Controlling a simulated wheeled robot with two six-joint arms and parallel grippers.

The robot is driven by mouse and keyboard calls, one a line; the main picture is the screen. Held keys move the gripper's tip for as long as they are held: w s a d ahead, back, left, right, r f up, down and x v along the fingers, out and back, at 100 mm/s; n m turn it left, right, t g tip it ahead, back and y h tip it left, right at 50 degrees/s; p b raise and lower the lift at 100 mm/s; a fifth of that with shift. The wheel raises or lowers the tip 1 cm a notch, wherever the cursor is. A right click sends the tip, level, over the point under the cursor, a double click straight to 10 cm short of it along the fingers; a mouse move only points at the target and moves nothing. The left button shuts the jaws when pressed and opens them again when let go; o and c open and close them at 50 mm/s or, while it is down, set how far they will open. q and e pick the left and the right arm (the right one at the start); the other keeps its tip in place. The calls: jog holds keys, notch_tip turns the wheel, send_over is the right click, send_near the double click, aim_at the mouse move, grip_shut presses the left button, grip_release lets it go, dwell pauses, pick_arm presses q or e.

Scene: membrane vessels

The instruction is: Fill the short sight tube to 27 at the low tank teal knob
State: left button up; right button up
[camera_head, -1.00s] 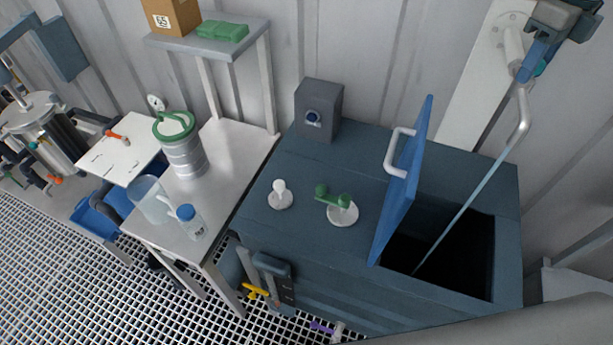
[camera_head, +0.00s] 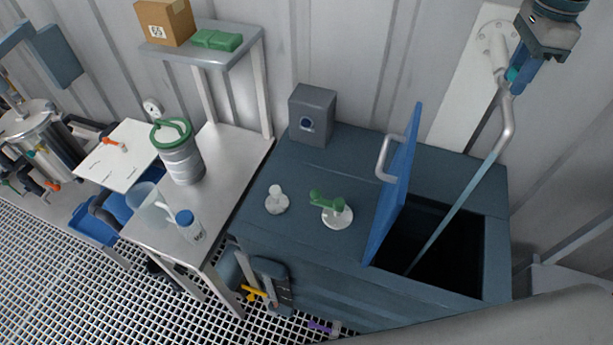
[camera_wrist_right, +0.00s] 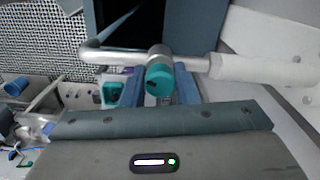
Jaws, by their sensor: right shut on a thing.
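My right gripper (camera_head: 517,80) is at the top right of the head view, shut on a teal knob (camera_head: 512,73) on a grey pipe by the wall. In the right wrist view the teal knob (camera_wrist_right: 159,78) sits between the two blue fingers (camera_wrist_right: 160,88). The bent spout (camera_head: 502,130) points down, and a pale blue stream (camera_head: 450,220) runs from it into the dark opening of a dark blue tank (camera_head: 325,255). The liquid level inside is hidden in shadow. I cannot make out the short sight tube or its scale.
A blue lid (camera_head: 396,190) stands open beside the opening. A green-handled valve (camera_head: 335,212), a white knob (camera_head: 276,201) and a grey box (camera_head: 312,115) are on the tank top. A side table (camera_head: 225,160) at left holds a jug, bottle and canister.

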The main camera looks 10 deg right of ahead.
jog(key=n, duration=0.6)
jog(key=shift+w+r, duration=0.1)
dwell(7.3)
